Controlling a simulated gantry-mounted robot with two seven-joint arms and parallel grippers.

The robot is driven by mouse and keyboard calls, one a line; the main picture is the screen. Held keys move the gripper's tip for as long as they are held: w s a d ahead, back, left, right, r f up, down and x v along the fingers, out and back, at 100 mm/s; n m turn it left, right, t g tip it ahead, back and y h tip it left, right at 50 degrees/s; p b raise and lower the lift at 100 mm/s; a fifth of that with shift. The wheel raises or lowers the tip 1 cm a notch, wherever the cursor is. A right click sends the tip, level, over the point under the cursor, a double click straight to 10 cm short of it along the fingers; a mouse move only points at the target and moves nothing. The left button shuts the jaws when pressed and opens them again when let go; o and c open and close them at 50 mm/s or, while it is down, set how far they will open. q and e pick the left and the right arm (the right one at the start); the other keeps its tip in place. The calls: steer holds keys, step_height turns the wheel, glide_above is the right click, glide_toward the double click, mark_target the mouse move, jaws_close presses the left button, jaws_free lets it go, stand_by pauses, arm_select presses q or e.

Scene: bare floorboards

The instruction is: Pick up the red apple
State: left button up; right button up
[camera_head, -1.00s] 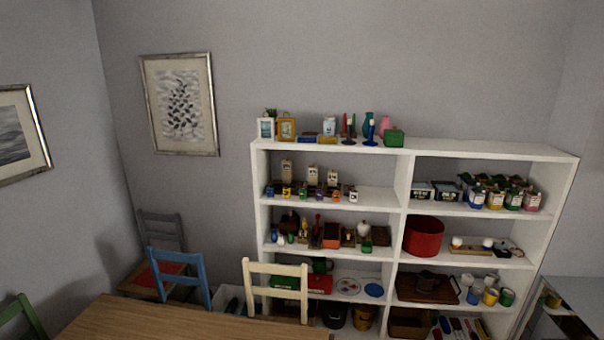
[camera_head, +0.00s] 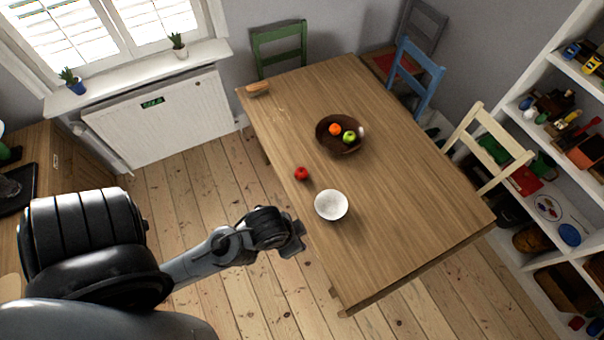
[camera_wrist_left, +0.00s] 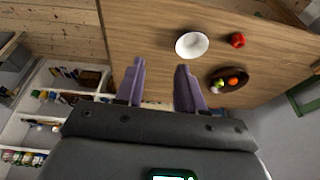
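The red apple (camera_head: 301,173) sits on the wooden table (camera_head: 400,200), near its left edge in the head view, just above a white bowl (camera_head: 331,205). It also shows in the left wrist view (camera_wrist_left: 237,40), to the right of the white bowl (camera_wrist_left: 192,45). My left gripper (camera_head: 298,238) is beside the table's left edge in the head view, below the bowl and apart from the apple. In the left wrist view its two purple-grey fingers (camera_wrist_left: 160,82) are spread with nothing between them. My right gripper is not in view.
A dark bowl (camera_head: 323,140) with an orange and a green apple stands further back on the table. A wooden object (camera_head: 258,89) lies at the far left corner. Several chairs surround the table; a white shelf (camera_head: 560,85) is at right.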

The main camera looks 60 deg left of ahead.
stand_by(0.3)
arm_select(q)
steer(key=o, duration=1.1)
steer(key=shift+w, duration=0.1)
